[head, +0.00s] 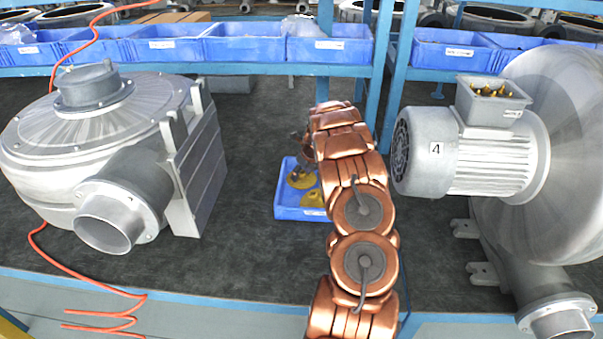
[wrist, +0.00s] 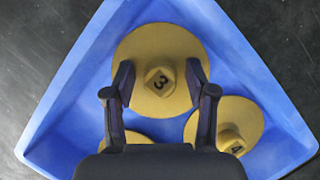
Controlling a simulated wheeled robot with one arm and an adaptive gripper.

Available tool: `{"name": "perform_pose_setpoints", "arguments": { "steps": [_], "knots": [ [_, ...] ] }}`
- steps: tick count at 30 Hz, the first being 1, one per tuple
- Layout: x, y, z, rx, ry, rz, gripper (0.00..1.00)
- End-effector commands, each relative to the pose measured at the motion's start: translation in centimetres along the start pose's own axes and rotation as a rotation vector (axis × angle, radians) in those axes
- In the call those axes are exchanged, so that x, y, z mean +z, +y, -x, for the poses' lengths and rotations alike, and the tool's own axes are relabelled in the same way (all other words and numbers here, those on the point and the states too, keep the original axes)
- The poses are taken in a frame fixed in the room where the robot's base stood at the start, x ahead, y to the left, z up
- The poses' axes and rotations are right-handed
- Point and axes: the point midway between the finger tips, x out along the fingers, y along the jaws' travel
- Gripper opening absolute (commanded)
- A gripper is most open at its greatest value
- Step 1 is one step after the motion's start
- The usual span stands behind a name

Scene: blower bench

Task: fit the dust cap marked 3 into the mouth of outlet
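The yellow dust cap marked 3 (wrist: 175,45) lies in a blue tray (wrist: 62,105), its round knob facing up. My gripper (wrist: 158,78) is open above this cap, one finger on each side of the knob; whether they touch it I cannot tell. In the head view my gripper is mostly hidden by my arm, above the blue tray (head: 300,213). The left blower's outlet (head: 105,222) has an open round mouth facing front. The right blower's outlet (head: 560,320) shows at the bottom right edge. A small mark on the left outlet's flange is too small to read.
A yellow cap marked 4 (wrist: 240,118) and a third cap (wrist: 125,137), partly hidden, share the tray. The right motor (head: 470,160) carries a 4. An orange hose (head: 95,285) runs along the left. Blue bins (head: 245,45) line the shelf behind. Dark bench is free between tray and left blower.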

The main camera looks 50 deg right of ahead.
Motion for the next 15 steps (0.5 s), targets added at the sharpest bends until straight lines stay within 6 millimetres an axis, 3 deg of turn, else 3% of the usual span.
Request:
{"name": "perform_pose_setpoints", "arguments": {
  "steps": [15],
  "knots": [
    [-0.05, -0.15, -0.02, -0.002, -0.001, -0.002, 0.56]
  ]
}}
